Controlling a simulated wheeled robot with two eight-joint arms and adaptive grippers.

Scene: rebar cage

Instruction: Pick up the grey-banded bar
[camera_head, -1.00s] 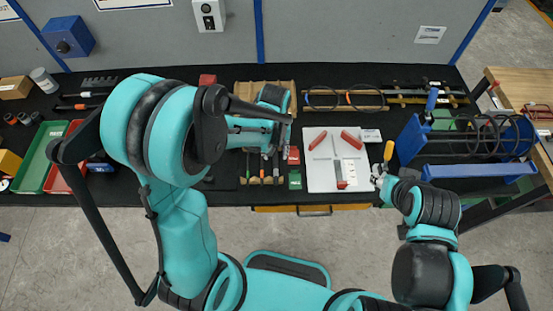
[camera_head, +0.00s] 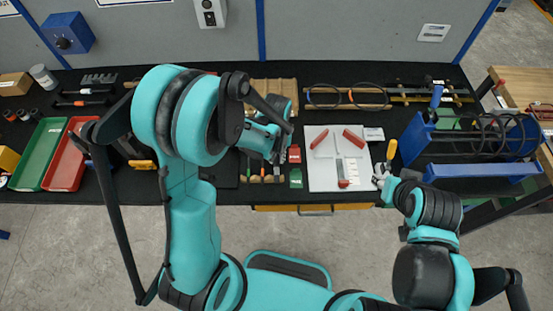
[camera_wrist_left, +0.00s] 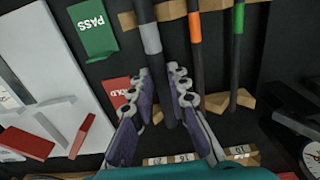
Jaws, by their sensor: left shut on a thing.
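The grey-banded bar (camera_wrist_left: 151,40) is dark with a light grey band and runs between the fingers of my left gripper (camera_wrist_left: 160,92) in the left wrist view. The gripper is shut on it below the band. I cannot tell whether the bar is clear of its wooden rests. In the head view my left gripper (camera_head: 279,152) is over the bench, and the arm hides much of the bar. To the bar's right in the wrist view lie an orange-banded bar (camera_wrist_left: 195,30) and a green-banded bar (camera_wrist_left: 238,20). My right gripper (camera_head: 380,176) is at the bench's front edge, its jaws unclear.
A green PASS card (camera_wrist_left: 92,27) and a red HOLD card (camera_wrist_left: 117,93) lie beside the bars. Green and red trays (camera_head: 39,160) are at left.

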